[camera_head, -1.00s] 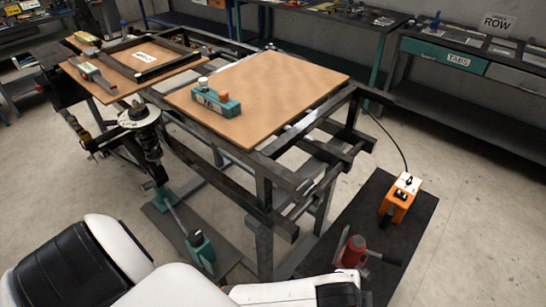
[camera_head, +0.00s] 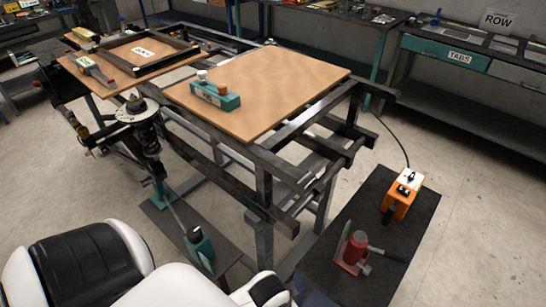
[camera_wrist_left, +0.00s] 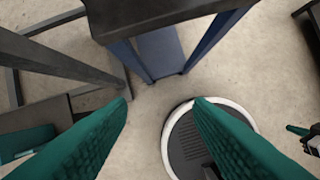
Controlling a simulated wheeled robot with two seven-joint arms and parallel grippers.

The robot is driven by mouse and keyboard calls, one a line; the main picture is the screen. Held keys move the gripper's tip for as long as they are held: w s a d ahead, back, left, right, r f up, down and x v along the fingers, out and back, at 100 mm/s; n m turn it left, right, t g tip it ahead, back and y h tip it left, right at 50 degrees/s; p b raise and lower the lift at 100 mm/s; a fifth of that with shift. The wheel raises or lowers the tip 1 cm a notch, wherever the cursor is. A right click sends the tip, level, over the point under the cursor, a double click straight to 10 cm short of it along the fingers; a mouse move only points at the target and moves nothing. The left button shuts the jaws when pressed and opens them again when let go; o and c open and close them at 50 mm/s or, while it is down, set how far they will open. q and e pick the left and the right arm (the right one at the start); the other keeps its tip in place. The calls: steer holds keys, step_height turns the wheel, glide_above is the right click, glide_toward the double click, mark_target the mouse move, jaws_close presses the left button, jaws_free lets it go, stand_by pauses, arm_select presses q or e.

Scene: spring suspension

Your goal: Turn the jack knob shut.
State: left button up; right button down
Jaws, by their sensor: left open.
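A red bottle jack (camera_head: 355,248) stands upright on the black mat at the lower right of the head view. A dark bar sticks out from it to the right. A teal jack (camera_head: 200,246) with a long handle stands on a dark floor plate under the bench. I cannot make out a knob on either jack. My left gripper (camera_wrist_left: 162,100) has teal fingers spread apart with nothing between them, above the floor. In the head view my white left arm shows at the bottom, and its fingers are hidden. My right gripper is not in view.
A metal frame bench with a brown board (camera_head: 275,85) stands in the middle, its legs close to the teal jack. An orange box (camera_head: 402,192) with a cable sits on the black mat (camera_head: 320,268). Open floor lies to the right.

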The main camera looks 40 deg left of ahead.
arm_select(q)
step_height(320, 180, down, 10)
steer(key=s+a+n+b, duration=0.1)
steer(key=s+a, duration=0.1)
steer(key=shift+s+a+f+g+b, duration=0.15)
steer(key=shift+s+g+b, duration=0.2)
steer(key=shift+g, duration=0.05)
steer(key=shift+f, duration=0.1)
